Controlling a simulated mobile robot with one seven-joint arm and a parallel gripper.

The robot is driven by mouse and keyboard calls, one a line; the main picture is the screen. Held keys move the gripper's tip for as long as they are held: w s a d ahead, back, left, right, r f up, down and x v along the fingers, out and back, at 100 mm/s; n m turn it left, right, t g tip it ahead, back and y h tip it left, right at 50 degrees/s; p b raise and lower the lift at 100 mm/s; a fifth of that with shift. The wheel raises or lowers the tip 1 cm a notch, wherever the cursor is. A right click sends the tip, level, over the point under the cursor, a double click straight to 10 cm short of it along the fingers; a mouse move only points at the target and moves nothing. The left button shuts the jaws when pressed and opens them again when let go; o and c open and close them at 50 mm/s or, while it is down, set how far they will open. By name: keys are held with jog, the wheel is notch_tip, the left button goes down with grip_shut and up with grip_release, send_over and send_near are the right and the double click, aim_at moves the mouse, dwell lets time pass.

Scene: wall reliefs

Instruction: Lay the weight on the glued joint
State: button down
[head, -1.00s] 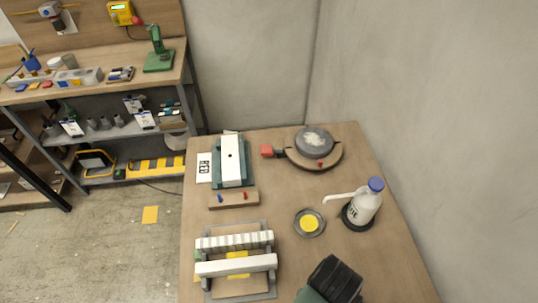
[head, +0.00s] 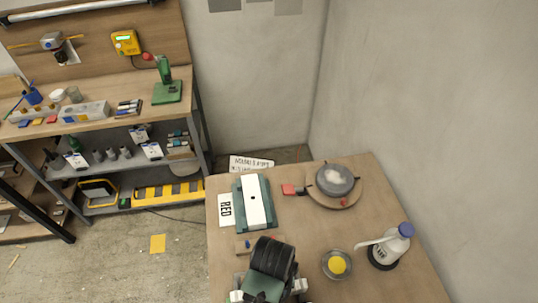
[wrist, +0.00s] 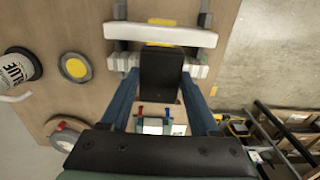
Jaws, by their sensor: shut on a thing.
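My gripper (wrist: 160,80) is shut on a dark block (wrist: 160,64), which I take as the weight. It hangs between the blue fingers in the wrist view. Behind it are a slatted pale bar (wrist: 198,71) and a smooth white bar (wrist: 160,34) of the frame on the bench. I cannot tell the block's height or whether it touches them. In the head view the black and green wrist (head: 272,262) hides the fingers, the block and most of this frame. A white bar with a dark dot (head: 255,201) lies in a teal cradle beyond. Which piece is the glued joint is unclear.
Right of my gripper are a dish with yellow content (head: 337,264) and a white bottle with a blue cap (head: 391,247). A dark round disc (head: 334,179) sits on a round board at the back. Bare bench (head: 300,225) shows between.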

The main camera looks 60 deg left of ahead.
notch_tip(320, 180, down, 6)
jog(key=shift+w+r+p, duration=0.1)
jog(key=shift+r+p, duration=0.05)
jog(key=shift+p, duration=0.25)
jog(key=shift+f, duration=0.45)
jog(key=shift+f+b, duration=0.2)
jog(key=shift+b, duration=0.15)
jog(key=shift+c, duration=0.6)
grip_release()
jog(key=shift+r, duration=0.1)
